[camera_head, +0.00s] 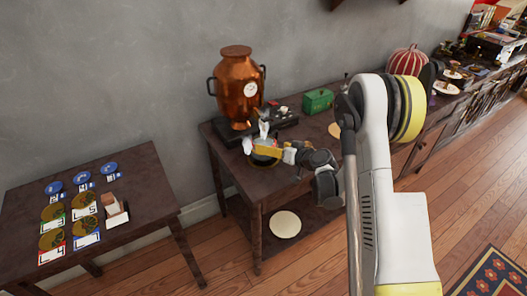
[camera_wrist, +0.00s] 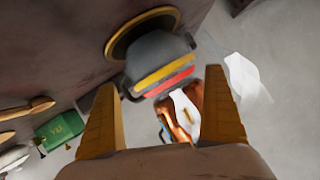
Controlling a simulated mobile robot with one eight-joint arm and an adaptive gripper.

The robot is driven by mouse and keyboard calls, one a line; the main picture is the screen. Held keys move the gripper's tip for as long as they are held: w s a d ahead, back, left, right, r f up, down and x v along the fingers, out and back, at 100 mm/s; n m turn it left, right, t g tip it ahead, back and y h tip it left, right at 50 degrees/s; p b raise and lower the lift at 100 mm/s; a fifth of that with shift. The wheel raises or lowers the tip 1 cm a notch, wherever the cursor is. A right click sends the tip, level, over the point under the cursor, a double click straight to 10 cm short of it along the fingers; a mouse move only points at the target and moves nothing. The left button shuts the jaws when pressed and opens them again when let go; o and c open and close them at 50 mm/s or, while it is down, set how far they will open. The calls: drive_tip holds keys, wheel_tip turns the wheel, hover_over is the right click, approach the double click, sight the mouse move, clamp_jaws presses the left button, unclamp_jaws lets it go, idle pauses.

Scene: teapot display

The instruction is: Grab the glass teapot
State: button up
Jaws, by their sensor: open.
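A smoky grey, rounded vessel (camera_wrist: 158,58) with a yellow and a red band shows in the wrist view; it may be the glass teapot, but I cannot tell for sure. It appears to stand on a round, gold-rimmed dish (camera_wrist: 122,40). My gripper (camera_wrist: 160,88) is open, with its two yellow-brown fingers apart and the banded vessel ahead, partly between the fingertips. In the head view my gripper (camera_head: 264,151) is low over the front left of the middle table and hides most of that spot. Contact is not visible.
A copper urn (camera_head: 238,85) stands behind, and shows in the wrist view (camera_wrist: 210,112). Whitish, wispy shapes (camera_head: 247,146) are near the gripper. A green box (camera_head: 318,101) is to the right. A left table (camera_head: 25,215) holds cards and discs.

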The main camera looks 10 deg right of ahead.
sight(257, 141)
drive_tip(key=b+x, duration=0.2)
drive_tip(key=x, duration=0.2)
drive_tip(key=shift+w+a+f, duration=0.15)
drive_tip(key=shift+a, duration=0.05)
drive_tip(key=c, duration=1.1)
drive_tip(key=shift+c, duration=0.2)
drive_tip(key=shift+r, duration=0.35)
